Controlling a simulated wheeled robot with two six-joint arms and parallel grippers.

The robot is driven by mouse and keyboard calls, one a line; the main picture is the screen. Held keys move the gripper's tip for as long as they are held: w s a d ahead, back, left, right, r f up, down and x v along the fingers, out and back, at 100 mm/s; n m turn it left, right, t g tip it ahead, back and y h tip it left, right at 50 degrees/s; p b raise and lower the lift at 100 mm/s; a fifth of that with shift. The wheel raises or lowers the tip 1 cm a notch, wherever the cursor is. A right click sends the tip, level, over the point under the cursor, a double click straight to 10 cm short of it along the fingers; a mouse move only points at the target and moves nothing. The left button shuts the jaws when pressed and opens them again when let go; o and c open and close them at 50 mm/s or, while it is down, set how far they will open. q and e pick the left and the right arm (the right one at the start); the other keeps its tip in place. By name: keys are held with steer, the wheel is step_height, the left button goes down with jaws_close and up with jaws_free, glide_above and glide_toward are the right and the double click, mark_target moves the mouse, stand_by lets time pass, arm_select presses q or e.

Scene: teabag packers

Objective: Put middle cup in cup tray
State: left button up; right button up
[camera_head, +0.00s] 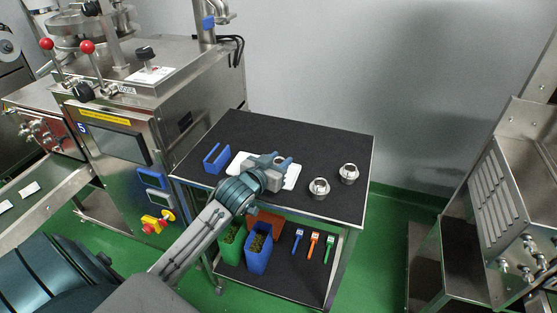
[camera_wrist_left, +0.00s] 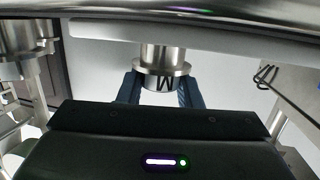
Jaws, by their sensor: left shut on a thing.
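My left gripper (camera_head: 282,161) is over the white cup tray (camera_head: 292,178) on the black table. In the left wrist view its dark blue fingers (camera_wrist_left: 160,88) are shut on a silver metal cup (camera_wrist_left: 162,62) with a wide flange. The gripper hides this cup in the head view, and I cannot tell whether it touches the tray. Two other silver cups, a nearer one (camera_head: 319,188) and a farther one (camera_head: 348,174), stand on the table to the right of the tray. My right gripper is not in view.
A blue holder (camera_head: 216,159) stands left of the tray on the black table top (camera_head: 290,134). A lower shelf holds green (camera_head: 231,248) and blue (camera_head: 257,254) bins and several small colored tools. A steel machine (camera_head: 160,85) stands at the left.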

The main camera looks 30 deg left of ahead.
arm_select(q)
steer(key=shift+f, duration=0.1)
steer(key=o, duration=1)
steer(key=shift+s, duration=0.15)
steer(key=shift+s+r, duration=0.15)
steer(key=shift+s, duration=0.45)
steer(key=shift+s+r, duration=0.15)
steer(key=shift+s, duration=0.45)
steer(key=s, duration=0.2)
steer(key=s+r, duration=0.1)
steer(key=s, duration=0.4)
steer(key=shift+s+d+r+b, duration=0.1)
steer(key=shift+s+r+b, duration=0.2)
steer(key=shift+b, duration=0.05)
steer(key=shift+s+r, duration=0.25)
steer(key=shift+s, duration=0.5)
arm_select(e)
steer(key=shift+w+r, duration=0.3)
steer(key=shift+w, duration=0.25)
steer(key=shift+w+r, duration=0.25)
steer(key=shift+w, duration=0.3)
